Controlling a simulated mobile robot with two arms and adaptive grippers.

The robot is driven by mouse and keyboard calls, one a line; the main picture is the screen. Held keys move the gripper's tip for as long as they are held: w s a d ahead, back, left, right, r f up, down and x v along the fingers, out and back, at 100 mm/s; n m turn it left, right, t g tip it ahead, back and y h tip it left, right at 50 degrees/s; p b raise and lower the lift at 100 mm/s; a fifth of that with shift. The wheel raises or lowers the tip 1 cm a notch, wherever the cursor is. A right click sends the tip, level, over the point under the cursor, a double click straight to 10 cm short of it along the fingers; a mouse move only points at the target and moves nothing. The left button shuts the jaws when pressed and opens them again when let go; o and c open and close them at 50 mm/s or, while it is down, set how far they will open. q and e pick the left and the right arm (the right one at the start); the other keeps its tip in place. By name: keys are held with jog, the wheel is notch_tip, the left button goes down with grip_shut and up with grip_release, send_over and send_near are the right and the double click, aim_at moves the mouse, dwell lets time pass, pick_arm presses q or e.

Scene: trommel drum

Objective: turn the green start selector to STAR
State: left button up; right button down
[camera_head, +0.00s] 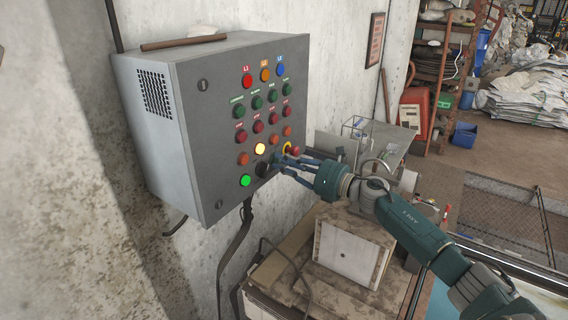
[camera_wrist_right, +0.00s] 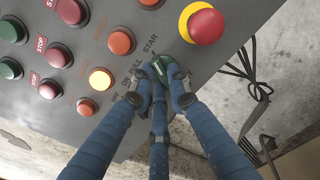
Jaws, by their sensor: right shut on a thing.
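The green start selector (camera_wrist_right: 161,66) sits near the lower edge of the grey control panel (camera_head: 225,125), partly covered by my fingers. Beside it in the wrist view are printed position labels, with STAR (camera_wrist_right: 150,43) readable on the side toward the emergency stop. A pale mark shows on the selector, but I cannot tell for sure which label it points at. My right gripper (camera_wrist_right: 162,84) is shut on the selector, with blue fingers on both sides of it. In the head view my right gripper (camera_head: 272,166) reaches the panel's lower right. My left gripper is not in view.
A red emergency stop (camera_wrist_right: 206,25) on a yellow collar is close above the selector. A lit amber lamp (camera_head: 260,148) and a lit green lamp (camera_head: 245,180) are nearby, with several buttons above. A pale box (camera_head: 350,252) stands below my right arm.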

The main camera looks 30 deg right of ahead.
jog(key=c, duration=1.7)
grip_release()
jog(key=shift+o, duration=0.2)
jog(key=shift+d, duration=0.1)
jog(key=v, duration=1.2)
